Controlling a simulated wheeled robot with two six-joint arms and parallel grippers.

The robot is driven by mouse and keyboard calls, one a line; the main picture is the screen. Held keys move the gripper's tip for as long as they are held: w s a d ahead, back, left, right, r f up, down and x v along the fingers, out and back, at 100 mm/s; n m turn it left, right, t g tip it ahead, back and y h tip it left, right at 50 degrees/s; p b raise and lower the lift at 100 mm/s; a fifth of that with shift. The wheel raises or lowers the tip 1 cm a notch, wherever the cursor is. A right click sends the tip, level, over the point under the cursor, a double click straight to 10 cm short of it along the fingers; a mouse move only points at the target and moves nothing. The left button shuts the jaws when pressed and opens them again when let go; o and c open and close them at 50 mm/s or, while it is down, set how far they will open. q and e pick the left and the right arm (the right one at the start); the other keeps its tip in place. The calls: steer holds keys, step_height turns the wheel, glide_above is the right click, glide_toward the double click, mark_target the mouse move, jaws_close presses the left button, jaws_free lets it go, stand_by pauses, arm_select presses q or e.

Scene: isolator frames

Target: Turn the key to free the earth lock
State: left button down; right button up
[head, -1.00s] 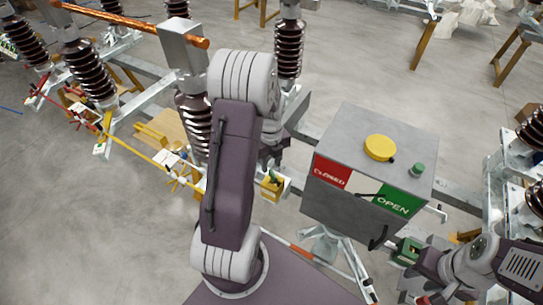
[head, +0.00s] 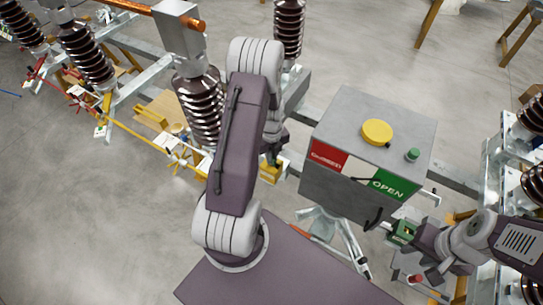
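A small yellow lock box (head: 270,173) with a dark green piece on it, perhaps the key, sits at the frame left of the grey cabinet. My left gripper (head: 275,150) points down just above this box, close to the green piece. My forearm partly hides it, and I cannot tell whether it touches or how its fingers stand. A green lock-like block (head: 405,231) is at the cabinet's lower right. My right gripper (head: 417,240) is beside that block; its fingers are too small to read.
The grey cabinet (head: 335,190) bears a yellow disc (head: 377,132), a green knob (head: 413,155) and CLOSED and OPEN labels. Open floor lies at lower left.

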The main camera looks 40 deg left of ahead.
arm_select(q)
steer(key=n, duration=0.5)
steer(key=shift+n, duration=0.4)
steer(key=n, duration=0.6)
steer(key=c, duration=1.2)
jaws_free()
steer(key=shift+o, duration=0.2)
steer(key=o, duration=0.6)
steer(key=shift+c, duration=0.2)
